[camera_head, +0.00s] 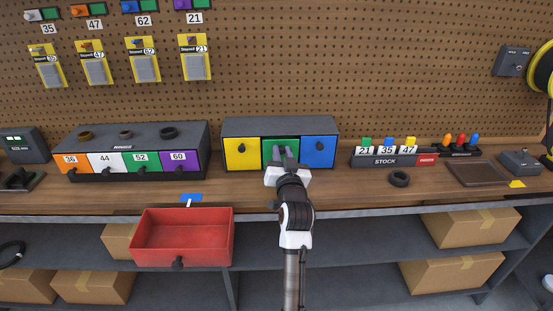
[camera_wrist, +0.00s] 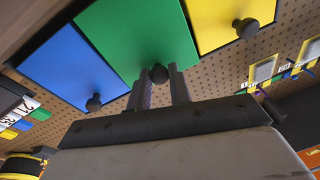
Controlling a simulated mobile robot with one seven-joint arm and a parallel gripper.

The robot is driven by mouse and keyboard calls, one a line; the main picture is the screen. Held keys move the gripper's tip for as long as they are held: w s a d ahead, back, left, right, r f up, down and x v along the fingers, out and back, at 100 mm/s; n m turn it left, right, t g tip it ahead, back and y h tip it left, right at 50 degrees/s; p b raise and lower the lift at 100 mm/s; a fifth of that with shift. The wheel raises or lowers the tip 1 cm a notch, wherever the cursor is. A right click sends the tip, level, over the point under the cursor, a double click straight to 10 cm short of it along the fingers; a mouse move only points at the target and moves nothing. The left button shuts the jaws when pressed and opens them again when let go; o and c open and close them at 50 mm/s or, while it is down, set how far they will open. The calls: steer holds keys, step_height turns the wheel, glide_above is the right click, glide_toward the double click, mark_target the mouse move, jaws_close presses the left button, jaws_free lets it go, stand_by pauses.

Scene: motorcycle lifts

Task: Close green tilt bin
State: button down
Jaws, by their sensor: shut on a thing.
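The green tilt bin (camera_head: 270,151) is the middle one of three bins in a dark grey housing (camera_head: 280,126) on the workbench. Its front looks about level with its neighbours; a small tilt is hard to tell. In the wrist view the green front (camera_wrist: 140,35) fills the upper middle, with a dark round knob (camera_wrist: 158,72) at its edge. My gripper (camera_head: 284,157) reaches to the bin's front and covers part of it in the head view. Its two fingers (camera_wrist: 160,90) are shut on the knob, one on each side.
A yellow bin (camera_head: 240,152) and a blue bin (camera_head: 318,152) flank the green one closely, each with a knob. A red open drawer (camera_head: 182,241) juts out below the bench at left. A stock rack (camera_head: 385,160) and black ring (camera_head: 399,178) sit to the right.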

steer(key=shift+w+r, duration=0.4)
steer(key=shift+r, duration=0.3)
steer(key=shift+w+r, duration=0.15)
steer(key=c, duration=1.3)
jaws_free()
steer(key=shift+f, duration=0.25)
steer(key=shift+s+f+b, duration=0.25)
steer(key=shift+s+b, duration=0.1)
steer(key=shift+s, duration=0.1)
steer(key=s+d+f+b, duration=0.1)
steer(key=s+b, duration=0.2)
steer(key=s, duration=0.9)
steer(key=shift+s+f+b, duration=0.25)
steer(key=shift+s+b, duration=0.1)
steer(key=shift+b, duration=0.05)
steer(key=shift+d, duration=0.1)
